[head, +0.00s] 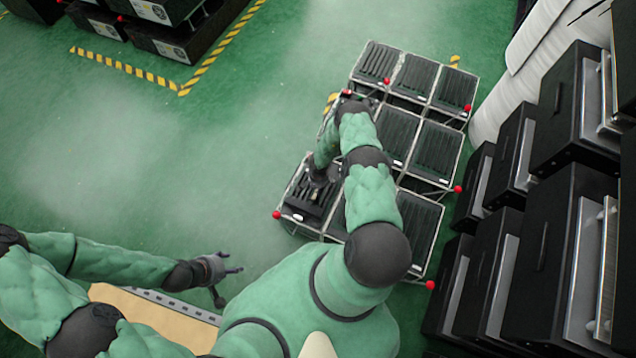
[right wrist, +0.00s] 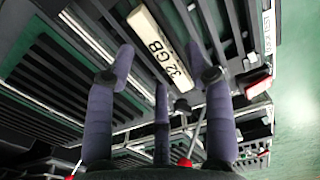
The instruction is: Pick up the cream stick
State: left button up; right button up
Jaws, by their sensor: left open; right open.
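The cream stick (right wrist: 158,42), a flat bar printed "32 GB", lies over the dark slotted rack in the right wrist view. My right gripper (right wrist: 161,68) is open, with its purple fingers on either side of the stick's line and a third finger below. I cannot tell whether any finger touches it. My left gripper (head: 229,268) is open and empty over the green floor, away from the trays.
Several black slotted trays (head: 436,148) stand in a metal-framed grid, with red knobs (head: 276,215) jutting from its edges. Black cabinets (head: 500,260) line the right side. A tan board (head: 160,318) is near my left arm.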

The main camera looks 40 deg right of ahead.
jog(key=f, duration=0.1)
jog(key=f+b, duration=0.1)
jog(key=f, duration=0.2)
jog(key=shift+w+d+b, duration=0.15)
jog(key=shift+d+b, duration=0.2)
grip_shut()
